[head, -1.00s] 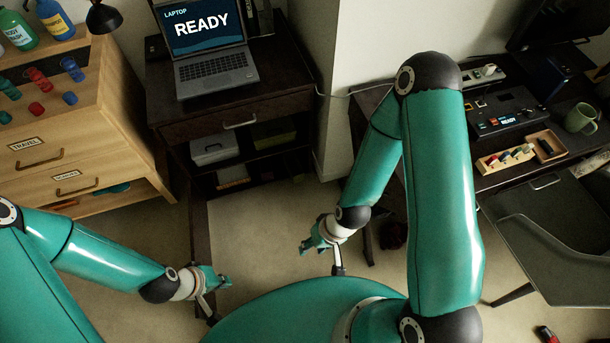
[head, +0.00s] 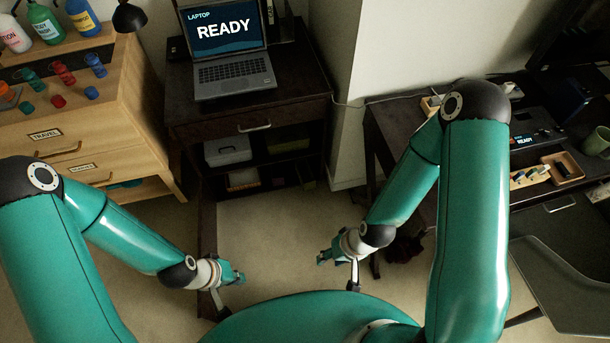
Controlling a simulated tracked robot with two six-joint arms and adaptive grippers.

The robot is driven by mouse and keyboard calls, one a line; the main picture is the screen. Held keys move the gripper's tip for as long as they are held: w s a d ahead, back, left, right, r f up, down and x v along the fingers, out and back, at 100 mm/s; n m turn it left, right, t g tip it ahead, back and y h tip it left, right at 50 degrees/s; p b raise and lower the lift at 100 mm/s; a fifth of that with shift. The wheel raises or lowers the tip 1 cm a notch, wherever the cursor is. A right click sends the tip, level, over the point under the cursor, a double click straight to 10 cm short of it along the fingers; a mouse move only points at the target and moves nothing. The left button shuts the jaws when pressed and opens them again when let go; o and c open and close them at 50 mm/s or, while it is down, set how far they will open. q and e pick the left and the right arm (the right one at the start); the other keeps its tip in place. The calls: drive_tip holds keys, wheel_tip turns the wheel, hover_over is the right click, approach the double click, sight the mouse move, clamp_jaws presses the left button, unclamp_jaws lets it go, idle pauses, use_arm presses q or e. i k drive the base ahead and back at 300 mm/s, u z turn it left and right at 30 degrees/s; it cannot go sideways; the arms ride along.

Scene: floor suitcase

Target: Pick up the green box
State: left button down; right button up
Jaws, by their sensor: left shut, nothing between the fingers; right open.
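A dark green box (head: 288,138) sits inside the shadowed open shelf of the dark cabinet under the laptop, right of a pale grey box (head: 228,150). Only its front shows, dimly. My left gripper (head: 238,277) is low over the floor, in front of the cabinet and well short of the box. It is shut and empty. My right gripper (head: 322,258) is also low over the floor, to the right, open and apart from the box.
The dark cabinet (head: 250,108) carries an open laptop (head: 232,75). A wooden dresser (head: 95,125) with bottles stands left. A desk (head: 400,125) and grey chair (head: 565,290) are right. Pale floor (head: 280,220) between the grippers and cabinet is clear.

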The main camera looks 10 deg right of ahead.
sight(304, 173)
drive_tip(key=i, duration=1)
